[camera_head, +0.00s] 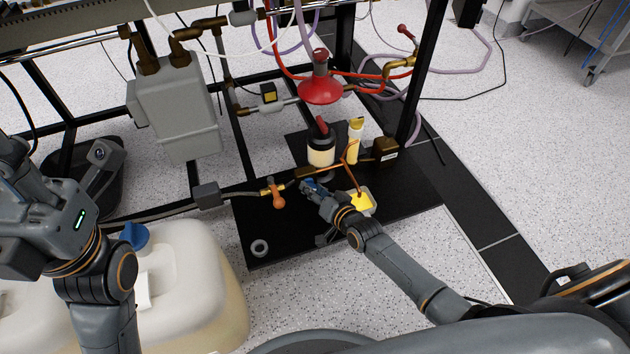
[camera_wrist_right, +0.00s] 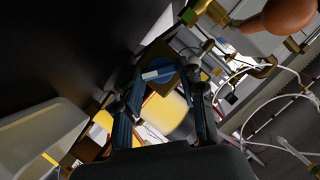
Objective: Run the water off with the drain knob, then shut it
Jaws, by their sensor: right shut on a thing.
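My right gripper (camera_head: 310,188) is low under the pipe frame, beside the base of a small vessel with a cream-coloured bowl (camera_head: 321,153) and a black top with a red handle. In the right wrist view my fingers (camera_wrist_right: 160,85) are closed around a round blue knob (camera_wrist_right: 162,71) with a pale stripe, which I take to be the drain knob. The yellowish bowl (camera_wrist_right: 166,112) shows behind it. In the head view my fingers largely hide the knob. My left arm stands at the left; its fingers cannot be made out.
An orange-handled valve (camera_head: 279,196) sits on the pipe left of my right gripper. A yellow-topped piece (camera_head: 361,202) is close to its right. A red funnel (camera_head: 320,90) hangs above. A large cream canister (camera_head: 195,285) stands front left. The black floor plate (camera_head: 290,236) has clear room in front.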

